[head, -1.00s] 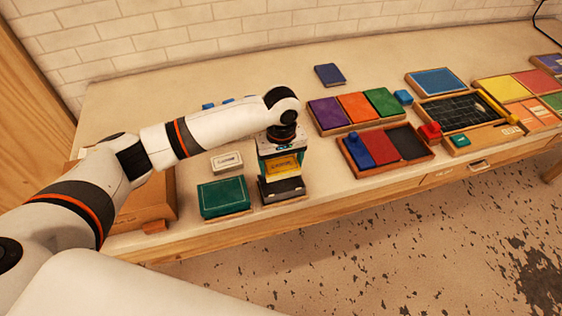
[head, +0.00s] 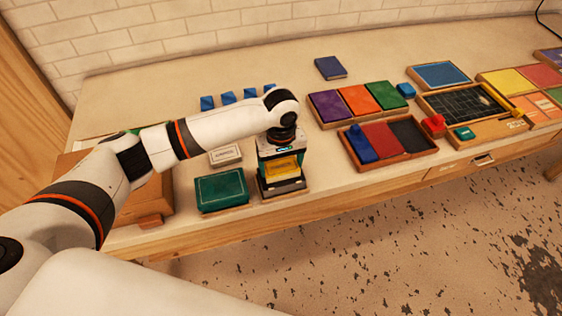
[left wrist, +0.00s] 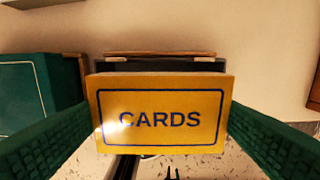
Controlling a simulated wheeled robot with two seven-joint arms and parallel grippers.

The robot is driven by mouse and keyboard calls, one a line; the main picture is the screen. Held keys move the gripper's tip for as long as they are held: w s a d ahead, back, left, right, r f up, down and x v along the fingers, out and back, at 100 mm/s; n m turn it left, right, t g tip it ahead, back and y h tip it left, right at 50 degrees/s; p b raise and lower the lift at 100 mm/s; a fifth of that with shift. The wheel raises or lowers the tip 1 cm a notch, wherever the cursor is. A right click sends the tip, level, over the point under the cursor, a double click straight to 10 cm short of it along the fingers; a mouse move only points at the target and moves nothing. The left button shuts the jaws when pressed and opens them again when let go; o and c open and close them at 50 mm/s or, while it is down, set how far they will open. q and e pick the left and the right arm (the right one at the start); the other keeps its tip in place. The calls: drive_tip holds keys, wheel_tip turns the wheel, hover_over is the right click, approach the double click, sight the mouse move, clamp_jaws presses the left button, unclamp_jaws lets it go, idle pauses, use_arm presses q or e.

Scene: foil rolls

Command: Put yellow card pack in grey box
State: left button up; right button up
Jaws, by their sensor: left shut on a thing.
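My left gripper (head: 282,168) is shut on the yellow card pack (head: 283,167), in the middle of the head view. In the left wrist view the yellow card pack (left wrist: 160,113), marked "CARDS", sits between the two green finger pads. Directly below the pack is a dark grey box (head: 283,186) with a wooden base; it also shows in the left wrist view (left wrist: 160,66) behind the pack. The pack hides most of the box's inside, and I cannot tell whether it touches the box. My right gripper is not in view.
A green box (head: 221,190) stands just left of the grey box, and a small white pack (head: 225,154) lies behind it. Several blue blocks (head: 228,98) stand farther back. Trays of coloured cards (head: 388,142) fill the right side. The table's front edge is close.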

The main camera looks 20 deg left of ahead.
use_arm(q)
drive_tip(key=o, duration=1)
drive_tip(key=shift+o, duration=0.2)
drive_tip(key=shift+r, duration=0.2)
wheel_tip(320, 180, up, 12)
drive_tip(key=b, duration=0.2)
drive_tip(key=shift+f, duration=0.2)
